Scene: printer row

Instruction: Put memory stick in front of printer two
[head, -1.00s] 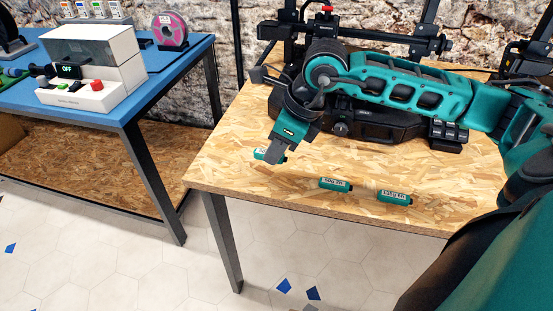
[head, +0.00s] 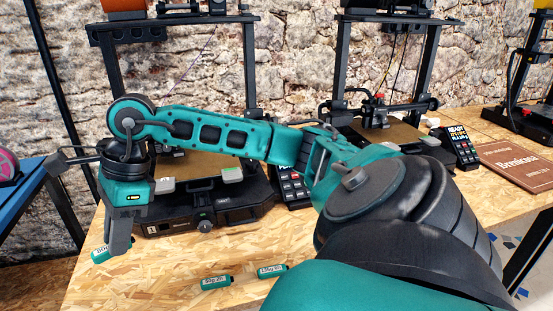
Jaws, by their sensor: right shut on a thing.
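A teal memory stick (head: 100,254) with a white label lies at the left part of the wooden table; the label is only partly readable. My right gripper (head: 117,248) points down and is shut on this stick; its fingers hide part of it. Two more teal sticks with white labels, one (head: 216,282) and another (head: 259,272), lie on the table at the front. The nearest printer (head: 206,212) bears a 1 on its front. A second printer (head: 384,128) stands to its right, partly hidden behind my right arm; I see no number on it. My left gripper is out of view.
A black keypad stands beside each of these two printers, one (head: 290,188) partly behind my arm and one (head: 461,148) farther right. A brown book (head: 518,166) lies on the table (head: 150,290). Another printer (head: 530,105) stands at the far right.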

